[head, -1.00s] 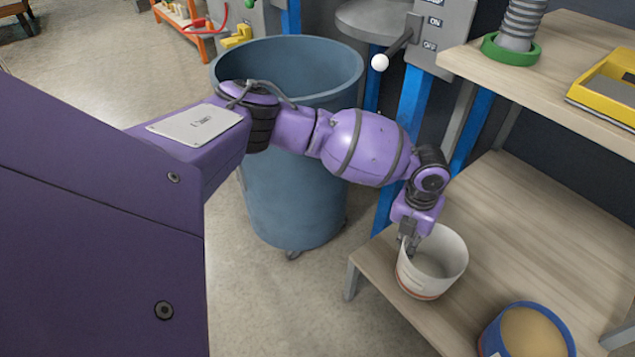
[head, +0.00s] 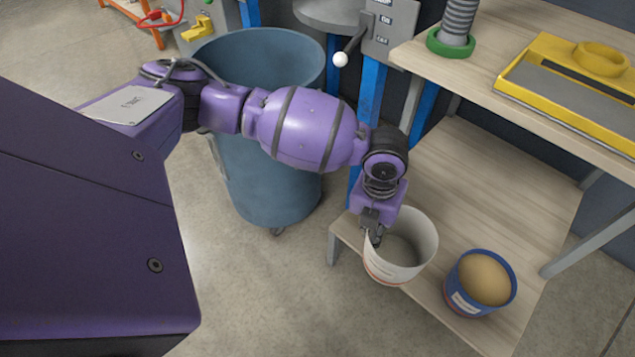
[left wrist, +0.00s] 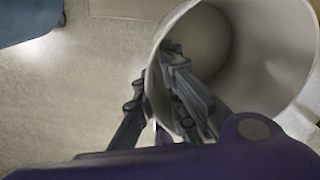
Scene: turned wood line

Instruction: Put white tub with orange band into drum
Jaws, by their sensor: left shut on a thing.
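The white tub with an orange band (head: 415,258) is at the front left edge of the lower wooden shelf in the head view. It is open at the top, looks empty and covers part of the shelf edge; it looks slightly raised. My left gripper (head: 374,236) is shut on the tub's near left wall, one finger inside the rim. The left wrist view shows the fingers (left wrist: 165,92) across the rim of the tub (left wrist: 265,45). The drum (head: 262,175) is a large blue open bin on the floor, left of the shelf, partly hidden behind my left arm. My right gripper is not in view.
A blue tub with tan contents (head: 483,280) stands on the lower shelf (head: 500,200), right of the white tub. The upper shelf holds a yellow tray (head: 545,75) and a grey spring-like column with a green base (head: 450,42).

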